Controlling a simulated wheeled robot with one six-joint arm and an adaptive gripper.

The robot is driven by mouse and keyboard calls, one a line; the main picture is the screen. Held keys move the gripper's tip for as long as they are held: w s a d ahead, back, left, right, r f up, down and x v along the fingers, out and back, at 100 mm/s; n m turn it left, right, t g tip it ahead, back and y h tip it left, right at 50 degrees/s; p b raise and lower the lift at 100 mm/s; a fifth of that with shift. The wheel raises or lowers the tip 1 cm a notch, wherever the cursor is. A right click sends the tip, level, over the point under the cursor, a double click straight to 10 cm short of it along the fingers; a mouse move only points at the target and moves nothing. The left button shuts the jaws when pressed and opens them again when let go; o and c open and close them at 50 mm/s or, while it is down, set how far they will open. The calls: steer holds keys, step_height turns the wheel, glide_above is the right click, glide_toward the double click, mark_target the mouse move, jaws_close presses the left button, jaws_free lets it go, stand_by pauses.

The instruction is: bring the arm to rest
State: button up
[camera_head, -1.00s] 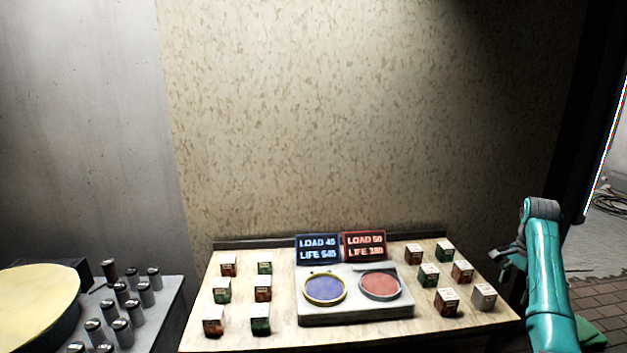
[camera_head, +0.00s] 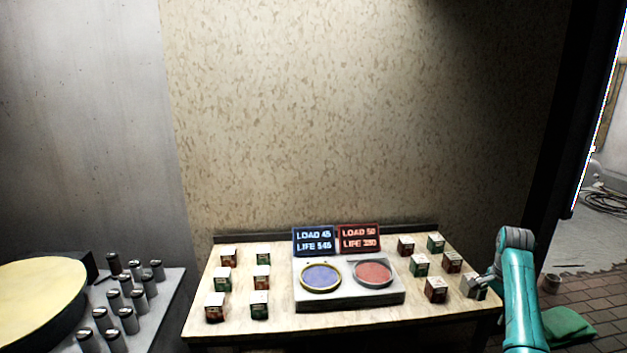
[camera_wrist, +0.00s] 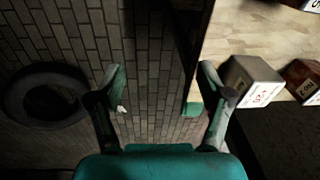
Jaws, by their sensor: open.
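My teal arm (camera_head: 522,300) stands bent at the right end of the wooden table. My gripper (camera_wrist: 160,84) is open and empty in the wrist view, with its two fingers apart over the brick floor and the table's edge. A pale box (camera_wrist: 252,82) is just right of the right finger, outside the jaws; I cannot tell whether they touch. In the head view my gripper (camera_head: 487,280) is small and partly hidden by the arm, beside the pale box (camera_head: 470,285) at the table's right edge.
The wooden table (camera_head: 240,322) holds several small boxes and a device (camera_head: 350,295) with blue and red pads. Left is a grey table (camera_head: 160,300) with several cylinders. A green cloth (camera_head: 567,326) lies on the floor at right. A dark ring (camera_wrist: 45,95) lies on the bricks.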

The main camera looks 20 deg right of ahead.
steer(key=a+f+n+t+h, duration=0.1)
steer(key=a+f, duration=0.3)
steer(key=f, duration=0.3)
steer(key=a+f+n+t, duration=0.1)
steer(key=a+f, duration=0.3)
steer(key=f, duration=0.2)
steer(key=s+a+f+n+t, duration=0.1)
steer(key=s+a+f+n, duration=0.1)
steer(key=s+a+f, duration=0.35)
steer(key=s+a+f+n+t+h, duration=0.1)
steer(key=s+a+f+n+t, duration=0.15)
steer(key=a+f, duration=0.6)
steer(key=s+a+f+n+t, duration=0.1)
steer(key=s+a+f+n, duration=0.2)
steer(key=a, duration=0.7)
steer(key=s+a+r+n+t, duration=0.2)
steer(key=s+a+r, duration=0.1)
steer(key=s+a, duration=0.55)
steer(key=s+a+r+n+t, duration=0.25)
steer(key=s+a, duration=0.25)
steer(key=s, duration=0.6)
steer(key=s+a+r+n+t+y, duration=0.1)
steer(key=s+a+r+n, duration=0.1)
steer(key=s+r, duration=0.5)
steer(key=s+a+r+n+t+y, duration=0.1)
steer(key=s+r, duration=0.6)
steer(key=r, duration=0.9)
steer(key=shift+s+a+n+t+y, duration=0.35)
steer(key=shift+a+n+t, duration=0.25)
steer(key=shift+a+n, duration=0.5)
